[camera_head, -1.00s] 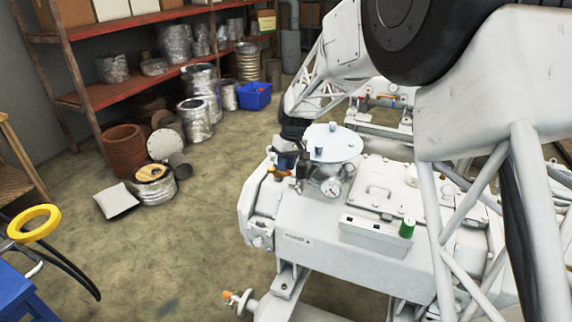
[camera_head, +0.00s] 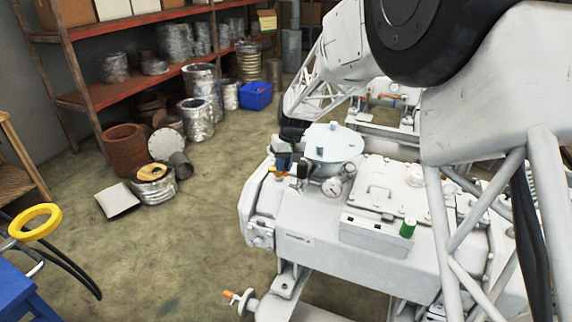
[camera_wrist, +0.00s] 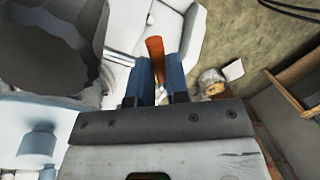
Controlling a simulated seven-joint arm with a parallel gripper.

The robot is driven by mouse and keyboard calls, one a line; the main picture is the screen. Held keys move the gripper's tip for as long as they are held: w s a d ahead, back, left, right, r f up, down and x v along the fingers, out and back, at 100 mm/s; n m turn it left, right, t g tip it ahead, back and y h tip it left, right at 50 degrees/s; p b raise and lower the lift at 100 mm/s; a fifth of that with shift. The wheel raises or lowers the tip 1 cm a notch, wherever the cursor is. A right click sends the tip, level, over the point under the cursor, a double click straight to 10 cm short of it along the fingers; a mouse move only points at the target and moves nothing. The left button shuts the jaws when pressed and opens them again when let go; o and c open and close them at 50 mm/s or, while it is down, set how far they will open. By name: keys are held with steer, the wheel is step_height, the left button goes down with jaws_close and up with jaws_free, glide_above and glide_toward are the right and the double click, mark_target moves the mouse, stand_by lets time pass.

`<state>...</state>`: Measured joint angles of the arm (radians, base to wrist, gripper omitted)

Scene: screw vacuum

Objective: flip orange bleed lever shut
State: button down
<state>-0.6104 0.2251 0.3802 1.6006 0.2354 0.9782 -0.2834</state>
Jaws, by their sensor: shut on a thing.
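The orange lever (camera_wrist: 155,47) shows in the wrist view between the tips of my gripper (camera_wrist: 157,72). The two blue fingers are shut on it, with its rounded end sticking out beyond them. The lever's lower part and its joint are hidden by the fingers. In the head view my gripper (camera_head: 284,161) is small, at the left end of the white vacuum machine (camera_head: 300,222), beside the round white lid (camera_head: 333,142). Small orange and yellow parts show there, but I cannot tell the lever's angle.
A dial gauge (camera_head: 332,187) sits just right of the gripper. An orange-tipped fitting (camera_head: 232,297) sticks out low in front. Open floor (camera_head: 205,245) lies to the left.

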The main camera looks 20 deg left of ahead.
steer(key=shift+s+a+m+t+y, duration=0.1)
steer(key=shift+s+a+m+t, duration=0.3)
steer(key=shift+m, duration=1.05)
steer(key=shift+s+a+m+t+y, duration=0.15)
steer(key=shift+a+m, duration=0.5)
steer(key=shift+m, duration=0.75)
steer(key=shift+s+a+m+t+y, duration=0.1)
steer(key=shift+s+a+m+t, duration=0.3)
steer(key=shift+m, duration=1.05)
steer(key=shift+w+a, duration=0.15)
steer(key=shift+w, duration=0.05)
steer(key=c, duration=1.1)
jaws_free()
steer(key=v, duration=0.7)
steer(key=shift+r, duration=0.4)
